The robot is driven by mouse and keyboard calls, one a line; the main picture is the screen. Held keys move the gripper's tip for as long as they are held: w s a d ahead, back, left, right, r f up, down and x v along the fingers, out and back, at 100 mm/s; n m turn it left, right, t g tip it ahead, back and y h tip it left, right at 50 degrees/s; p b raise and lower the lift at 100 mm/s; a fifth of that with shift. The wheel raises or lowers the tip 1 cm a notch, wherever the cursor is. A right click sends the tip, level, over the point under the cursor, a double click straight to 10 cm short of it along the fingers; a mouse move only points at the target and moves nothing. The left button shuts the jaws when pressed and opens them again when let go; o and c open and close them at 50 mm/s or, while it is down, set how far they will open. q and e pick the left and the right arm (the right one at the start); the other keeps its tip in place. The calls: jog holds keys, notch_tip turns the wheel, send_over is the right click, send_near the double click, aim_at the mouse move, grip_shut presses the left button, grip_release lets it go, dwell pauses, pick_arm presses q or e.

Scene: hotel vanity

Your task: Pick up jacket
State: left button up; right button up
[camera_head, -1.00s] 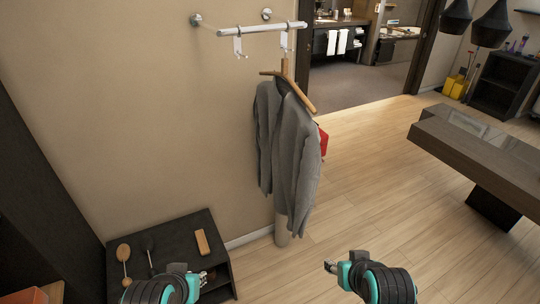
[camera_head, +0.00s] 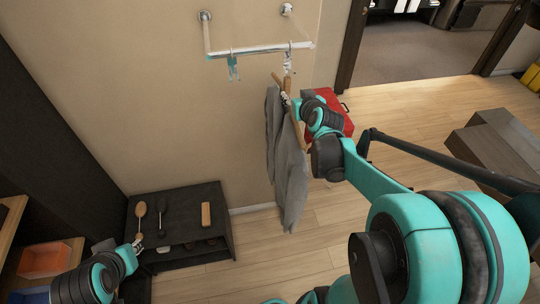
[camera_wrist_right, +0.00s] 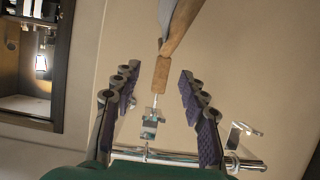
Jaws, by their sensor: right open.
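The grey jacket (camera_head: 289,175) hangs on a wooden hanger (camera_head: 278,80) below the wall rail (camera_head: 262,49). My right gripper (camera_head: 288,100) is at the top of the hanger, beside the jacket's shoulder. In the right wrist view, the right gripper (camera_wrist_right: 158,95) is open, with the wooden hanger (camera_wrist_right: 161,75) and its metal hook between the spread fingers. There is a gap on both sides of the wood. A grey strip of the jacket (camera_wrist_right: 179,18) shows at the top. My left gripper (camera_head: 137,245) is at lower left, in front of the low shelf; its jaws are too small to read.
A dark low shelf (camera_head: 222,240) stands against the wall, with two brushes (camera_head: 141,210) and a wooden block (camera_head: 206,214) on top. A red case (camera_head: 328,100) is behind my right arm. A dark table (camera_head: 488,150) stands at right. The wood floor between is clear.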

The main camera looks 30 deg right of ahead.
aim_at(288, 91)
jog(key=x, duration=0.7)
jog(key=shift+w+a, duration=0.1)
jog(key=shift+w, duration=0.35)
jog(key=shift+s, duration=0.1)
grip_shut()
